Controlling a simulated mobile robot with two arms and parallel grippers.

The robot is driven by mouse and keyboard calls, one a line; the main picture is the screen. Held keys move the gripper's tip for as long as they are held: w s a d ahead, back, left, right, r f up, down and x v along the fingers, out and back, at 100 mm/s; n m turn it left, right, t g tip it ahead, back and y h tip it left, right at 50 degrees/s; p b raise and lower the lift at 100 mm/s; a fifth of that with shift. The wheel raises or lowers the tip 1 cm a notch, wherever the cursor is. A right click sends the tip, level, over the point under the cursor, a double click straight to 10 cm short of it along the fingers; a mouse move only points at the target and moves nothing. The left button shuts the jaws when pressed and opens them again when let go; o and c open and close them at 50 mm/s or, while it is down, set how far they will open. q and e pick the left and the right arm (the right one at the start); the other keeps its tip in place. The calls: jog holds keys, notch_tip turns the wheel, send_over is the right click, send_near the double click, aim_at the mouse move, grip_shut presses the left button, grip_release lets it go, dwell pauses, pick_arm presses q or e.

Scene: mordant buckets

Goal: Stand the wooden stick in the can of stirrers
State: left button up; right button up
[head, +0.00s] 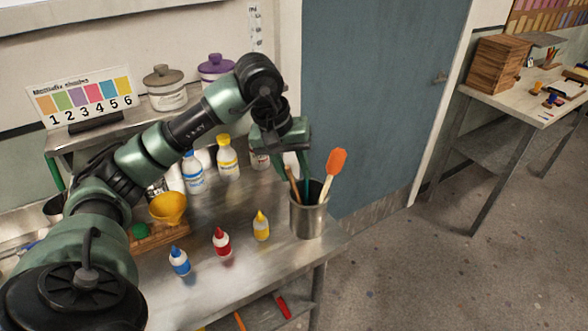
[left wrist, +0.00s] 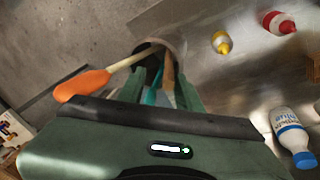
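The metal can of stirrers (head: 307,218) stands upright near the right front corner of the steel table; its rim also shows in the left wrist view (left wrist: 178,47). The wooden stick (head: 293,186) leans in the can, its lower part hidden by the wall. It also shows in the left wrist view (left wrist: 168,70), between my fingers. An orange-headed spatula (head: 335,165) leans right in the can. My left gripper (head: 299,177) points down just above the can. Its fingers look apart in the left wrist view (left wrist: 162,82), around the stick without clearly pinching it. My right gripper is out of view.
Blue, red and yellow (head: 261,226) squeeze bottles stand left of the can. White bottles (head: 228,158) stand behind, near my left forearm. The table edge is close to the can's right, with open floor beyond.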

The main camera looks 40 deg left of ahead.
pick_arm(q)
jog(key=b+v, duration=0.1)
jog(key=v, duration=0.6)
jog(key=shift+r, duration=0.4)
jog(key=shift+s+a, duration=0.1)
jog(key=shift+s, duration=0.05)
dwell(0.3)
